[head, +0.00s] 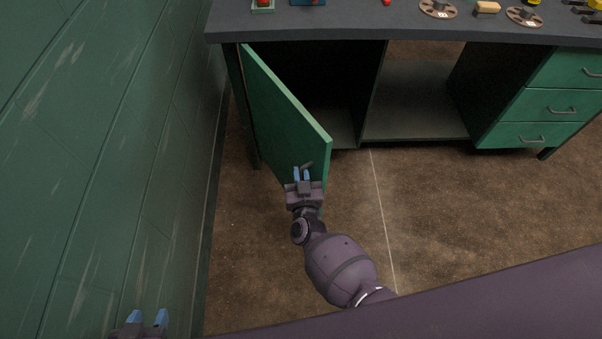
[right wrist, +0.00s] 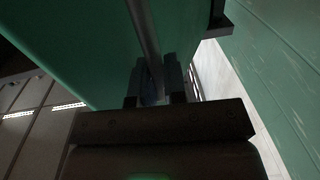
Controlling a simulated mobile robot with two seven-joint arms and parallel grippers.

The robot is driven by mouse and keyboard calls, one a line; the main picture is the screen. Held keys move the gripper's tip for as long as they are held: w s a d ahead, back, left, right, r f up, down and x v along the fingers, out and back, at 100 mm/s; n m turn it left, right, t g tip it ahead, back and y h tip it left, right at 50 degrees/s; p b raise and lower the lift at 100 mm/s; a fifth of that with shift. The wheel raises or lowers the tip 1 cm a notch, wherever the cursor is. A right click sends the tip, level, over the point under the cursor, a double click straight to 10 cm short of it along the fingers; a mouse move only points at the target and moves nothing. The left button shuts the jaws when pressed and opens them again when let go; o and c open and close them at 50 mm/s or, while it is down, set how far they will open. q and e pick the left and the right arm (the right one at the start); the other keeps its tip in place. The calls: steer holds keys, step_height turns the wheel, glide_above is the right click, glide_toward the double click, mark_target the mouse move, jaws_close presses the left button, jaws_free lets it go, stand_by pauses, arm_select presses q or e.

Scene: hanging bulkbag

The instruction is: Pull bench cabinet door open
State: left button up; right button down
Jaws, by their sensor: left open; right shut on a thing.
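The green cabinet door (head: 285,112) stands swung open on the left side of the bench in the head view, hinged at its left edge. My right gripper (head: 302,172) is at the door's outer face near its free lower edge. It is shut on the door's dark bar handle (head: 308,165). In the right wrist view the handle (right wrist: 146,40) runs between the two fingers, close to the green door (right wrist: 75,45). My left gripper (head: 148,318) is open and empty at the bottom left, near the wall.
The bench (head: 400,25) has a dark top with spools and small items. Green drawers (head: 550,103) are at right. The cabinet interior (head: 325,110) looks dark. A green wall (head: 100,150) runs along the left. The brown floor (head: 450,200) in front is clear.

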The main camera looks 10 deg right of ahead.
stand_by(0.3)
steer(key=c, duration=1.5)
jaws_free()
steer(key=shift+o, duration=0.2)
